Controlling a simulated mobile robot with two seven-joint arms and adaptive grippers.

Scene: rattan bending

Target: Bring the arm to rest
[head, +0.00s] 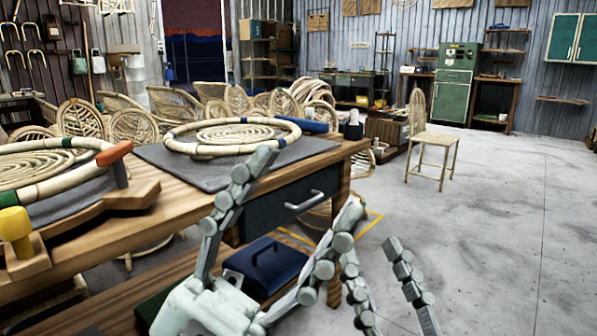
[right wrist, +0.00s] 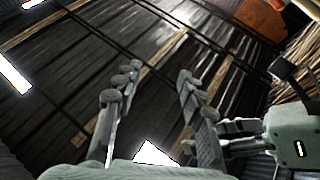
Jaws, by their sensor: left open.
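My left gripper (head: 306,184) is in the lower middle of the head view, in front of the wooden workbench (head: 150,215). Its jointed grey fingers are spread wide and hold nothing. One finger overlaps the bench's front edge in the picture; I cannot tell whether it touches. My right gripper (head: 370,252) is just right of it, low in the view, with two fingers pointing up and apart. The right wrist view also shows its fingers (right wrist: 158,72) parted and empty, with the dark ceiling (right wrist: 60,60) behind. The palm of the right gripper is out of the head view.
A rattan coil ring (head: 235,133) lies on a grey mat on the bench. Another coil (head: 40,170) with an orange-handled tool is at left. A blue box (head: 268,262) sits on the shelf below. A rattan chair (head: 432,140) stands on open floor at right.

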